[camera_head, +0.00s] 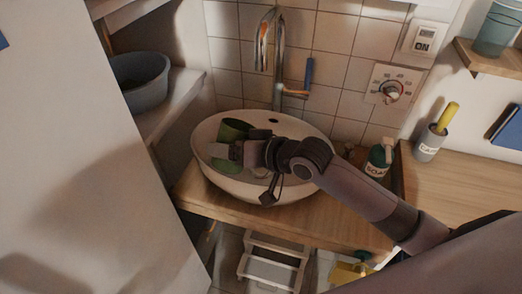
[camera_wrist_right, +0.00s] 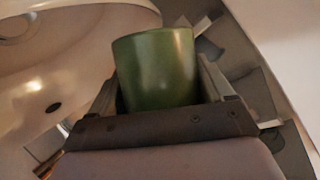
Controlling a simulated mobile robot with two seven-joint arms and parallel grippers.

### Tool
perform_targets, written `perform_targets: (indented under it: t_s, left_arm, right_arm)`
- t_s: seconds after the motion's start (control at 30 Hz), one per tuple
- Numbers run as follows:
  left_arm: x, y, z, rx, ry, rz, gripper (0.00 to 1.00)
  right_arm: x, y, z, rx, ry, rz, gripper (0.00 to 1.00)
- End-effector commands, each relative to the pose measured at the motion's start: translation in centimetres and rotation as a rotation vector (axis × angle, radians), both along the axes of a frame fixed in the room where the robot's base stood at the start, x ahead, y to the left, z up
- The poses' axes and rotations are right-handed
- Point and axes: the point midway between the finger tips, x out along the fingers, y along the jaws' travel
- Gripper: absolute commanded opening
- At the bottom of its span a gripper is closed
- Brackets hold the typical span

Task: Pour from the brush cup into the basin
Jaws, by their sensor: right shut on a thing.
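My right gripper (camera_head: 236,152) is shut on a green cup (camera_head: 235,130) and holds it over the left part of the white oval basin (camera_head: 312,130). In the right wrist view the green cup (camera_wrist_right: 157,70) sits between the two fingers of the gripper (camera_wrist_right: 160,95), and the basin (camera_wrist_right: 70,65) with its dark drain hole shows at the left. The arm and gripper hide part of the cup in the head view. I cannot tell how far the cup is tilted or what is in it. My left gripper is not in view.
A tap (camera_head: 272,50) rises behind the basin. A soap bottle (camera_head: 380,158) stands at its right on the wooden counter (camera_head: 340,215). A grey labelled holder (camera_head: 430,145) with a yellow-handled thing stands farther right. A dark bowl (camera_head: 140,80) sits on the left shelf.

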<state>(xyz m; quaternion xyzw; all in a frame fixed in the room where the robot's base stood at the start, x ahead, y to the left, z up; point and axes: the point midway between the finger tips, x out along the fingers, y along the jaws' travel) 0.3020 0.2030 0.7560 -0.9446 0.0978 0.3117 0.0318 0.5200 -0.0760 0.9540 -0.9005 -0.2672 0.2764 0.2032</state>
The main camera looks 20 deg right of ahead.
Motion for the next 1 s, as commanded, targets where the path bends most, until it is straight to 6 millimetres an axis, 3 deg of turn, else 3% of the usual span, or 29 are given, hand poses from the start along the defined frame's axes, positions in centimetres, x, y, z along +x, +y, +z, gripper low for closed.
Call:
perform_targets:
  t_s: [1.0]
  left_arm:
    - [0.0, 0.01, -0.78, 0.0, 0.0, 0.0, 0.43]
  right_arm:
    - [0.64, -0.87, -0.74, 0.175, 0.114, -0.001, 0.41]
